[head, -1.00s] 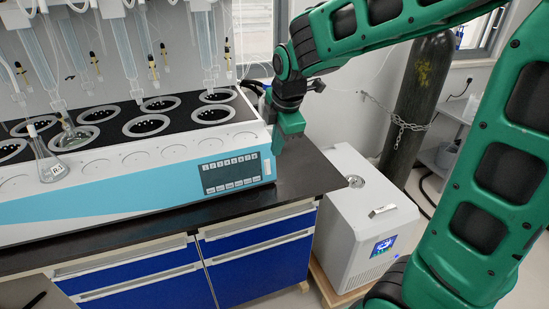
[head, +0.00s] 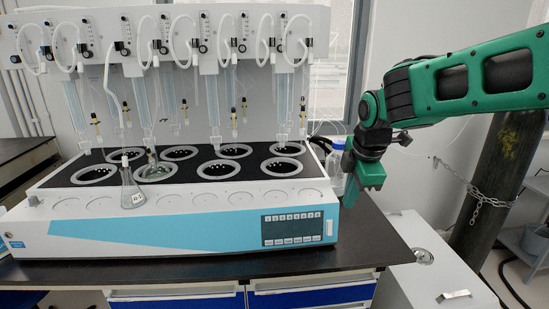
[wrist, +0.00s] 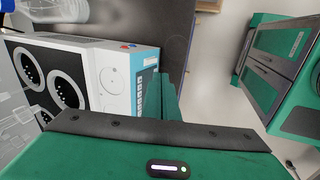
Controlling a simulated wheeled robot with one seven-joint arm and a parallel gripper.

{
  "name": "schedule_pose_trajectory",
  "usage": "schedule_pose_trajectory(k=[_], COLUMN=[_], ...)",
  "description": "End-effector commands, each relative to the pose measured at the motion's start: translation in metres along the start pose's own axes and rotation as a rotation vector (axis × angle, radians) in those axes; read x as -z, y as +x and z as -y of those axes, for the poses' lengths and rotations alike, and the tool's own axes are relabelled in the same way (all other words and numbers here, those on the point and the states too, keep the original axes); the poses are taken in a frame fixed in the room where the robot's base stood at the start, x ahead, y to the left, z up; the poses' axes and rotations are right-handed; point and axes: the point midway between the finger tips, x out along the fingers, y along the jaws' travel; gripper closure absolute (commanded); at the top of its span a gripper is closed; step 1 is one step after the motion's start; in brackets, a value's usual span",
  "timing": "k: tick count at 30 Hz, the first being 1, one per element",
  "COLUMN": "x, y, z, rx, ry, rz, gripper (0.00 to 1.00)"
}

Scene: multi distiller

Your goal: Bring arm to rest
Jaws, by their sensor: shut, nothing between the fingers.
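My gripper (head: 351,194) is shut and empty. In the head view it hangs fingers-down from my green arm, by the right end of the white and blue distiller (head: 165,240). In the wrist view its closed green fingers (wrist: 165,96) point beside the distiller's panel end (wrist: 146,85). I cannot tell the exact gap between them. The flask (head: 131,190) marked with a label stands on the distiller's front ledge, to the left of my gripper. Another glass vessel (head: 154,169) sits at one of the heating wells.
A clear bottle (head: 336,165) with a blue cap stands close behind my gripper. The dark bench top (head: 368,240) is bare to the right of the distiller. A white box unit (head: 430,262) and a chained dark gas cylinder (head: 505,185) stand at the right.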

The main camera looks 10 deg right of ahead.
Motion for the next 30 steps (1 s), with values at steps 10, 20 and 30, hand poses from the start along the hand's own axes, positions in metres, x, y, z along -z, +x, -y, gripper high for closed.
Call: schedule_pose_trajectory(k=[10, 20, 30], x=[-0.108, -0.161, -0.165], y=[-0.012, -0.021, -0.023], z=[0.106, 0.234, 0.278], rx=[0.103, 0.176, 0.193], ry=[0.852, 1.738, 2.050], rz=[0.109, 0.265, 0.335], gripper=[1.00, 1.00, 1.00])
